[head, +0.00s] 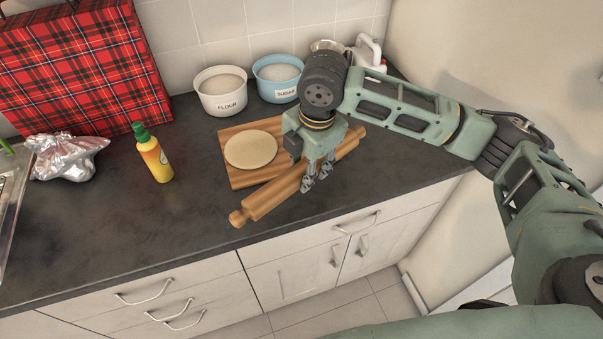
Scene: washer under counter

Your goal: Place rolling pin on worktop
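The wooden rolling pin (272,197) lies diagonally at the front right of the dark worktop (110,220). Its near handle points to the front left, and its far end shows beyond my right gripper (317,178). The gripper points down at the middle of the pin, with its fingers at the pin's front side. I cannot tell whether they are closed on it, or whether the pin is resting or slightly raised. Part of the pin is hidden by the gripper. My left gripper is not in view.
A wooden board (237,179) with flat round dough (251,150) is behind the pin. A flour bowl (221,92) and sugar bowl (278,78) stand at the back. A yellow bottle (154,158), foil bundle (67,157) and tartan bag (80,70) are left. The front left worktop is clear.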

